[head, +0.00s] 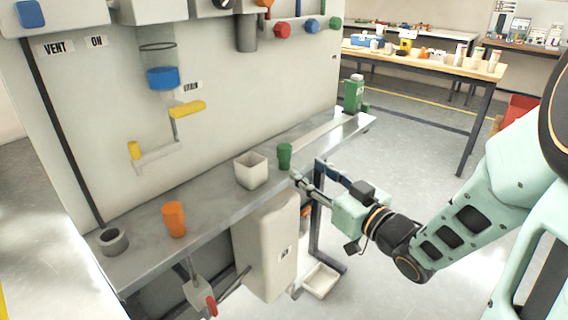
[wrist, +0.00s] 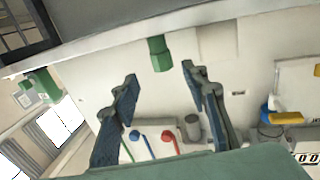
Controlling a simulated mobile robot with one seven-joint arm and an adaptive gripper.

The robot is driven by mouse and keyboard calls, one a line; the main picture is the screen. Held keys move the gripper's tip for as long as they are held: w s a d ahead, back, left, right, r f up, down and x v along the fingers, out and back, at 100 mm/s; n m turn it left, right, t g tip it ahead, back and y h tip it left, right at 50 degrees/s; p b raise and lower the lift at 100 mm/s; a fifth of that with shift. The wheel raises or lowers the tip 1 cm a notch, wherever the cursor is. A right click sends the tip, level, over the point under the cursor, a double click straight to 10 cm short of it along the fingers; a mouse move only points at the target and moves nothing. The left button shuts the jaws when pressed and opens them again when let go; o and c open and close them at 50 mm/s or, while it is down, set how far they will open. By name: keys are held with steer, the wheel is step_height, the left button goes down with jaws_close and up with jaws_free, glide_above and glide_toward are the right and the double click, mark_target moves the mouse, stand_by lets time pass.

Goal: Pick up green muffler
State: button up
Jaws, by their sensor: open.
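The green muffler (head: 284,156) is a small green cup-like piece standing upright on the grey shelf (head: 215,194), just right of a white square cup. In the wrist view the green muffler (wrist: 159,53) hangs from the top, as that picture is turned over, and it appears between and beyond the two fingertips. My gripper (head: 308,172) is open at the shelf's front edge, to the right of the muffler and a little lower in the picture. In the wrist view my gripper (wrist: 160,73) is empty, with a finger on either side.
The white square cup (head: 251,170) stands close left of the muffler. An orange cup (head: 174,219) and a grey ring (head: 112,241) stand farther left. A green bottle-like object (head: 353,92) is at the shelf's far right end. The panel wall rises behind the shelf.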

mark_target(288, 155)
steer(key=b+x, duration=0.1)
steer(key=x, duration=0.4)
steer(key=shift+f, duration=0.1)
steer(key=shift+b+x, duration=0.8)
steer(key=shift+x, duration=1.9)
steer(key=shift+a+r, duration=0.1)
steer(key=shift+r, duration=0.1)
steer(key=shift+c, duration=0.5)
jaws_close()
